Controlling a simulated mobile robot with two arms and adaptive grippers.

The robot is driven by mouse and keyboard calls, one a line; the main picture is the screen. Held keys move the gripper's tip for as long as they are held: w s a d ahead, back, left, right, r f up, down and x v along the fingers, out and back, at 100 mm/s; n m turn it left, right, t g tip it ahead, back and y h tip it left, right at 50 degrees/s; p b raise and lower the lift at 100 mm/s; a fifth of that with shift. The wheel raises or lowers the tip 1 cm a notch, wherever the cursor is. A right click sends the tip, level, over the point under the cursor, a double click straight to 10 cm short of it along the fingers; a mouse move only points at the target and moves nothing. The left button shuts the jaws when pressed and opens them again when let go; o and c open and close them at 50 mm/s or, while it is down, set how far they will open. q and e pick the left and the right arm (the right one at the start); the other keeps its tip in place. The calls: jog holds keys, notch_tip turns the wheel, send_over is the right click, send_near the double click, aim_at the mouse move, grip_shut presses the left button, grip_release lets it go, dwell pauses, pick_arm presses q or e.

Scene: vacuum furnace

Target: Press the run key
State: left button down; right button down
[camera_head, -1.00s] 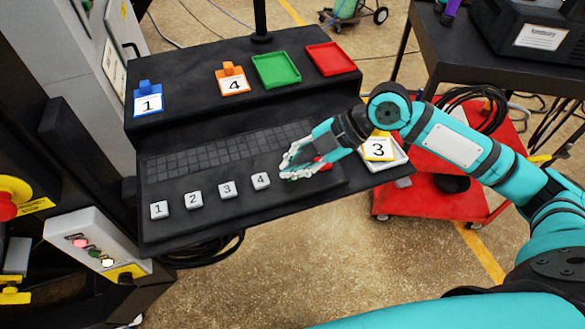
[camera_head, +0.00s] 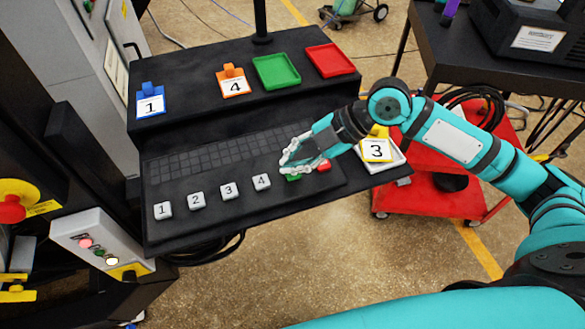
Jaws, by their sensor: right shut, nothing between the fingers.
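A row of keys lies along the front of the black console: white keys numbered 1 (camera_head: 163,210), 2 (camera_head: 197,201), 3 (camera_head: 229,191) and 4 (camera_head: 262,182), then a green key (camera_head: 293,177) and a red key (camera_head: 324,167). No "run" label is readable on any key. My right gripper (camera_head: 287,168) is shut and empty, with its fingertips right at the green key and partly covering it. I cannot tell whether they touch it. The red key lies just right of the fingers. My left gripper is not in view.
A keyboard (camera_head: 205,153) lies behind the keys. The upper shelf holds a blue tag 1 (camera_head: 150,103), an orange tag 4 (camera_head: 234,85), a green tray (camera_head: 277,71) and a red tray (camera_head: 329,59).

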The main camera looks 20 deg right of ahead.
aim_at(293, 175)
jog(key=shift+r+p, duration=2.1)
jog(key=shift+r, duration=0.45)
jog(key=shift+f, duration=0.1)
